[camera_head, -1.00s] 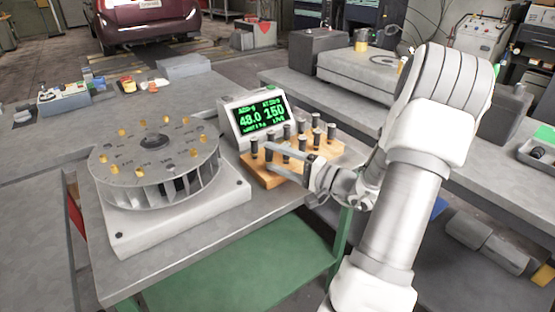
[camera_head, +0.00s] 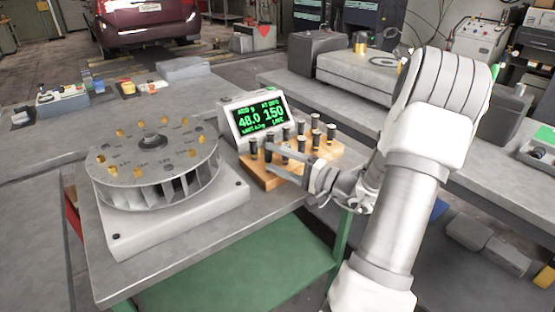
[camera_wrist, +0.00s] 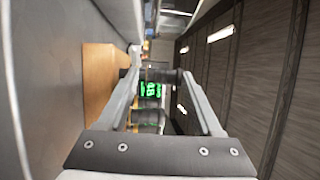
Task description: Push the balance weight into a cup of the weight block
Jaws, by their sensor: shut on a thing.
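The weight block (camera_head: 262,178) is a wooden block beside the display, with several dark cylindrical weights standing in it; its wood also shows in the wrist view (camera_wrist: 97,85). My gripper (camera_head: 269,155) reaches in from the right, low over the block's left front. In the wrist view my gripper's fingertips (camera_wrist: 153,76) are closed on a dark cylinder, the balance weight (camera_wrist: 152,75). Its lower end and any cup under it cannot be made out. A round rotor (camera_head: 112,172) with several brass pieces around its top stands on a pale base to the left.
A display (camera_head: 228,115) with green figures, 48.0 and 150, stands right behind the block. The other weights stand close around my fingers. The block sits near the right edge of the grey table (camera_head: 205,258). Another bench (camera_head: 400,128) lies behind my arm.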

